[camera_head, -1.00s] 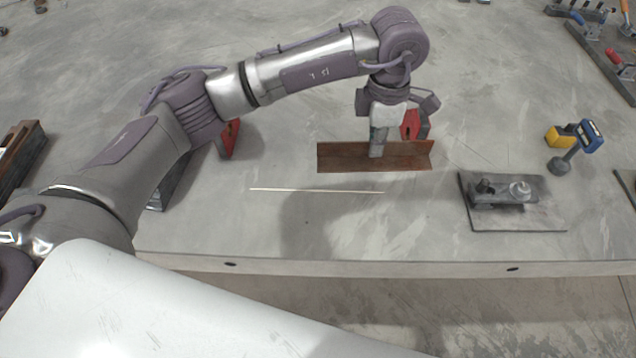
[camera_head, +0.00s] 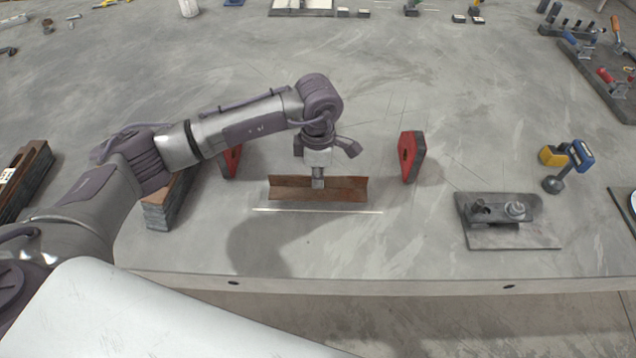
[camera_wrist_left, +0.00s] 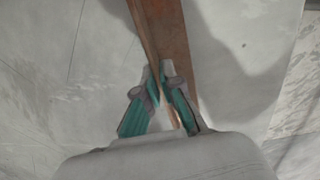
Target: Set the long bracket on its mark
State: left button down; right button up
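The long bracket (camera_head: 340,190) is a rusty brown angle piece, lying lengthwise left to right. My left gripper (camera_head: 318,182) is shut on its upright flange near the middle. In the left wrist view the fingers (camera_wrist_left: 161,78) pinch the flange of the bracket (camera_wrist_left: 176,40) from both sides. A thin pale line (camera_head: 330,211) on the table, seemingly the mark, runs just in front of the bracket and roughly parallel to it. The bracket lies within the line's span from left to right. I cannot tell whether it touches the table. My right gripper is not in view.
A red block (camera_head: 411,157) stands right of the bracket and another (camera_head: 232,161) stands left, close to my arm. Stacked flat bars (camera_head: 160,211) lie at the left. A dark plate with a clamp (camera_head: 512,238) and a yellow-blue tool (camera_head: 566,160) are at the right.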

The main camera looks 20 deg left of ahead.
pick_arm(q)
notch_tip(320, 180, down, 3)
jog(key=shift+p, duration=0.3)
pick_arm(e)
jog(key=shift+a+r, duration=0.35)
pick_arm(q)
jog(key=shift+f, duration=0.2)
jog(key=c, duration=1.3)
grip_release()
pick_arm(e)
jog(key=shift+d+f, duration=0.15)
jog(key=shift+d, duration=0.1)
pick_arm(q)
jog(key=shift+r, duration=0.1)
